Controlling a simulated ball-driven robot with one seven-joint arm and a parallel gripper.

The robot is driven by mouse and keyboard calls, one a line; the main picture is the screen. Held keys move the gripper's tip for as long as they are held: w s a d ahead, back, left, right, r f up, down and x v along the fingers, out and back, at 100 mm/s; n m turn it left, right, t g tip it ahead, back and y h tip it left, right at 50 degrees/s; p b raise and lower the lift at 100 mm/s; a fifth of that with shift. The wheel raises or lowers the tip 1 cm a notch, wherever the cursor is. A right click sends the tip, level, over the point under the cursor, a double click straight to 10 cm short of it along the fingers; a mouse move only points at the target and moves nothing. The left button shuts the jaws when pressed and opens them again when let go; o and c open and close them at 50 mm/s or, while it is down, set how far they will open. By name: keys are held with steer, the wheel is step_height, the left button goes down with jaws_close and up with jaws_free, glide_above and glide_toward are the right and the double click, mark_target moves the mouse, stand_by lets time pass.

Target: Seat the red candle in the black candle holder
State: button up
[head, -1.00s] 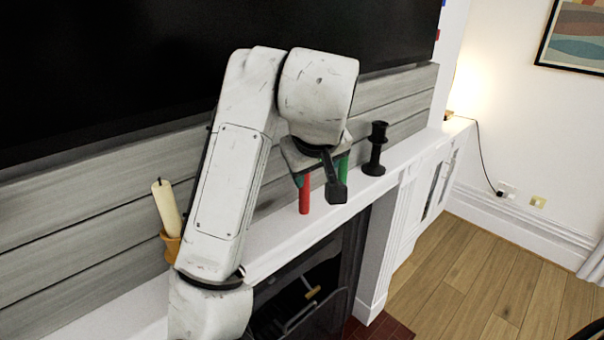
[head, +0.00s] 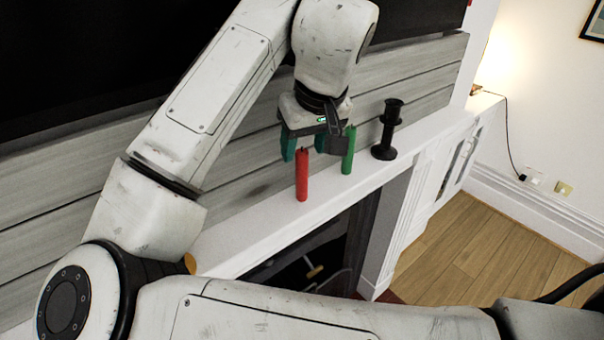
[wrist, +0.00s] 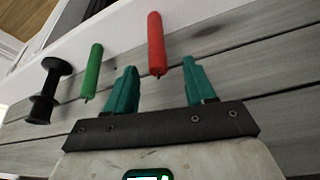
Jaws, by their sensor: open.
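The red candle (head: 302,176) stands upright on the white mantel; in the wrist view it (wrist: 156,42) shows with its wick end between the fingertips. The black candle holder (head: 387,132), a spool shape with a wide foot, stands farther right on the mantel, apart from the candle. It also shows at the left of the wrist view (wrist: 47,92). No candle shows in it. My gripper (head: 304,153) is open, its teal fingers pointing down around the height of the red candle's top. I cannot tell whether they touch it.
A green candle (head: 348,150) stands between the red candle and the holder, close to my gripper; it also shows in the wrist view (wrist: 91,72). The grey plank wall (head: 430,85) rises behind the narrow mantel (head: 262,231). The fireplace opening lies below.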

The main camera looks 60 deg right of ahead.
mark_target(304, 154)
steer(key=shift+p+x, duration=0.65)
steer(key=shift+x, duration=1.95)
steer(key=shift+d, duration=0.15)
jaws_close()
